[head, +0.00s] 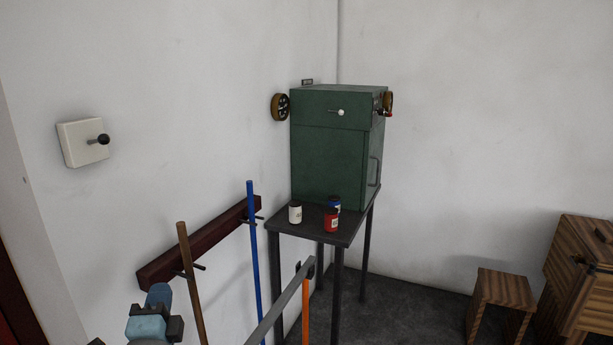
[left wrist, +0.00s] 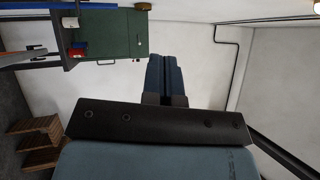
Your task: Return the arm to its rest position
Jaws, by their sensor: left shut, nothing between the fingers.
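My left gripper (head: 158,296) shows at the bottom left of the head view, in front of the white wall and below the dark red rack. In the left wrist view its two blue fingers (left wrist: 163,75) are together, with nothing between them. The gripper is apart from the green cabinet and the table. My right gripper is in neither view.
A green cabinet (head: 328,155) with wheels stands on a dark table (head: 310,226) with several small jars. A wall rack (head: 160,270) holds poles. A white wall box (head: 82,143) has a black-knobbed lever. Wooden furniture (head: 503,290) stands right. Floor between is clear.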

